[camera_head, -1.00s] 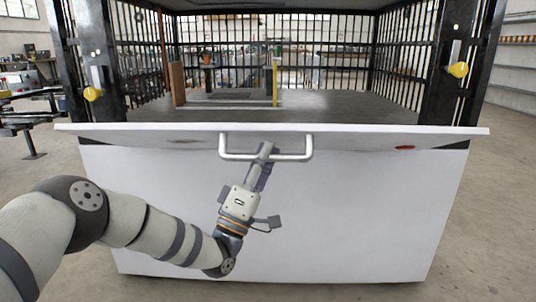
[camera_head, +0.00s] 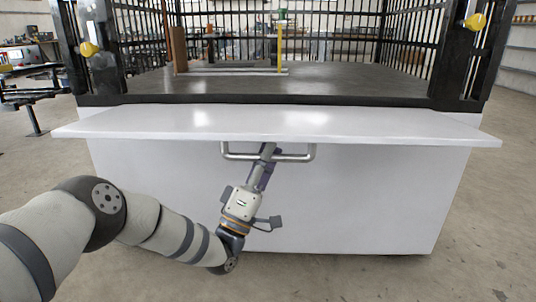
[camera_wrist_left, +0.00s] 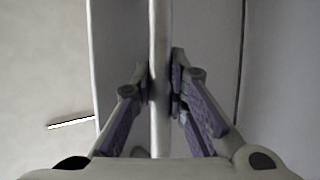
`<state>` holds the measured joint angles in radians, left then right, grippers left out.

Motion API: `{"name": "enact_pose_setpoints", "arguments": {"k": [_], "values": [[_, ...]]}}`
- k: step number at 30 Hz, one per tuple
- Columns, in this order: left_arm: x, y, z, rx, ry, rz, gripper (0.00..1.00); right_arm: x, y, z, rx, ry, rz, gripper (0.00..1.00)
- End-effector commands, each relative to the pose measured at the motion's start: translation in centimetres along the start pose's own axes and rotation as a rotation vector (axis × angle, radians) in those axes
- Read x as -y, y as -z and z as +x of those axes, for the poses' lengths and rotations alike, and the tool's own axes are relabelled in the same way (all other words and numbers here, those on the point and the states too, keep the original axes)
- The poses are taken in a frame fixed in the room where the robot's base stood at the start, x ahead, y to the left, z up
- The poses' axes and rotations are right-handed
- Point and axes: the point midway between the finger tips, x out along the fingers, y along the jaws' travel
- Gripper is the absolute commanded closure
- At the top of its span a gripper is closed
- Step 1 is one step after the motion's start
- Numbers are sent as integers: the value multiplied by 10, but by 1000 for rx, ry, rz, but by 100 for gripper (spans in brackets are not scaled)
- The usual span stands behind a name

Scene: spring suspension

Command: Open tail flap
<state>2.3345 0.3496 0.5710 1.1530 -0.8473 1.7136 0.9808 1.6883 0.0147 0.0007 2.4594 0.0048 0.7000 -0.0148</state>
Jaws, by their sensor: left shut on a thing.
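The white tail flap (camera_head: 380,124) is a wide panel across the front of the black-barred cage. It is tilted outward and down, roughly level, with its inner face showing. Its metal bar handle (camera_head: 309,155) hangs below the panel's front edge. My left gripper (camera_head: 267,152) comes up from below and is shut on the handle bar near its middle. In the left wrist view the bar (camera_wrist_left: 159,45) runs between the two purple-padded fingers (camera_wrist_left: 161,85). My right gripper is not in view.
Yellow knobs (camera_head: 89,48) and (camera_head: 476,21) sit on the black corner posts. Inside the cage are a brown board (camera_head: 179,50) and a yellow upright (camera_head: 280,48) on the dark floor (camera_head: 330,87). A white front panel (camera_head: 350,200) is below the flap.

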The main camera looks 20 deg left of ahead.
Motion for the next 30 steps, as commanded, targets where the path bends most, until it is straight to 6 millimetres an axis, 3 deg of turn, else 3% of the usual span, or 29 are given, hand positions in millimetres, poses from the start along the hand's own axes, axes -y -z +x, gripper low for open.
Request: {"name": "enact_pose_setpoints", "arguments": {"k": [8, 9, 12, 23, 26, 30], "values": [[-2, -4, -2, 7, -8, -9, 100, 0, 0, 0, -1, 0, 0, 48], [-2, -4, -2, 7, -8, -9, 84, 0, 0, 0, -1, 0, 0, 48], [-2, -3, -2, 6, -7, -8, 65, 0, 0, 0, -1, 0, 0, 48], [-1, -1, -2, 1, -5, -2, 65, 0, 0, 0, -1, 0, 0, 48], [0, -1, -16, 2, -2, -2, 65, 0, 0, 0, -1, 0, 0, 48], [0, -1, -55, 3, 0, -4, 65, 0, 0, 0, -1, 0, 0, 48]]}}
